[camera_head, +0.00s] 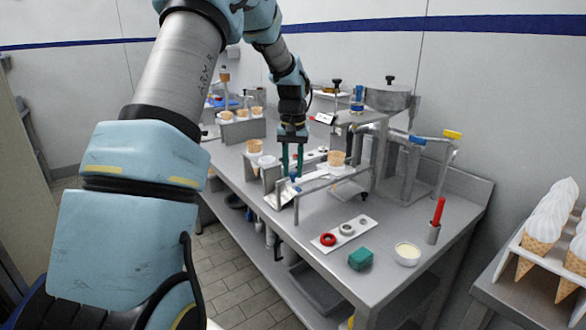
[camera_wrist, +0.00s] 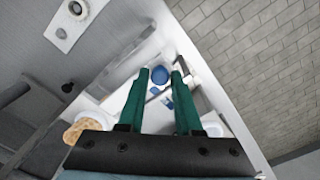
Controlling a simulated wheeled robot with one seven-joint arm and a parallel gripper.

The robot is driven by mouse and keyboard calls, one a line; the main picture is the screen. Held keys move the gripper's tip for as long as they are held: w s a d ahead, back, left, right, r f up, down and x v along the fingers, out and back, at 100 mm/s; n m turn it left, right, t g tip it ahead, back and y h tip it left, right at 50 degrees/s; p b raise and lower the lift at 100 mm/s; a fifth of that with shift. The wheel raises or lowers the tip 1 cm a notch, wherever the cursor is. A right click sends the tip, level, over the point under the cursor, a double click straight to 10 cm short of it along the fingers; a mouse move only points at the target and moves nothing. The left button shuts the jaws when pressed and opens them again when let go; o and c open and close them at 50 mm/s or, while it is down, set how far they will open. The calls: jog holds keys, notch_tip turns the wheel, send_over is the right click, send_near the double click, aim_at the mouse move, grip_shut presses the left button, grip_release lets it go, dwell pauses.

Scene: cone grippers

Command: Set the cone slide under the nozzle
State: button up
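My gripper (camera_head: 292,172) points down at the front left of the bench's metal frame, its two green fingers apart. In the wrist view, a blue round knob (camera_wrist: 160,75) shows between the open fingertips (camera_wrist: 159,72), with small gaps at its sides. The knob shows as a blue spot (camera_head: 294,178) in the head view. It seems to belong to the pale slide (camera_wrist: 138,100), partly hidden by my fingers. A wafer cone (camera_head: 336,158) stands upright right of the fingers; a cone also shows in the wrist view (camera_wrist: 88,128). The hopper (camera_head: 388,98) stands behind; I cannot make out the nozzle.
A metal rail (camera_head: 325,183) runs in front of the cone. A white plate with rings (camera_head: 345,232), a green block (camera_head: 360,259), a white bowl (camera_head: 407,254) and a red-handled tool (camera_head: 437,212) occupy the near bench. More cones (camera_head: 242,113) stand behind left.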

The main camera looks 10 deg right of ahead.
grip_shut()
dwell(1.0)
